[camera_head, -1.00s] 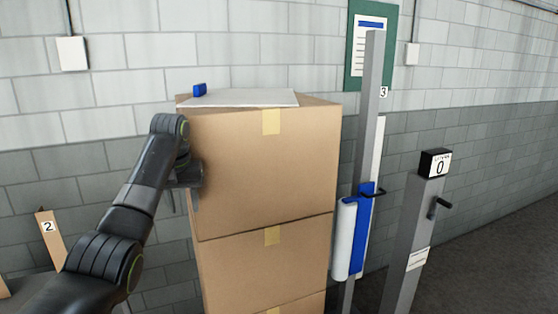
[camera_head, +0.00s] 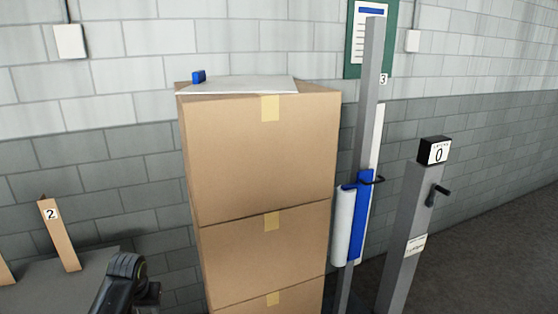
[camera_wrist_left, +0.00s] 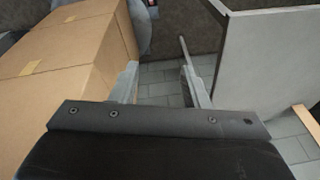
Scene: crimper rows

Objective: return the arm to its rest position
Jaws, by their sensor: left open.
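My left arm comes in at the bottom left of the head view, low beside the box stack; its fingers cannot be made out there. In the left wrist view my left gripper (camera_wrist_left: 160,85) is open, with its two fingers apart and nothing between them. Bare tiled floor shows past the fingers. The cardboard boxes stand to the left of the fingers in that view. My right gripper is in neither view.
A grey post (camera_head: 367,110) with a blue and white roller stands at right, near a counter post (camera_head: 412,230). A grey table (camera_head: 45,290) holds a board marked 2 (camera_head: 60,235).

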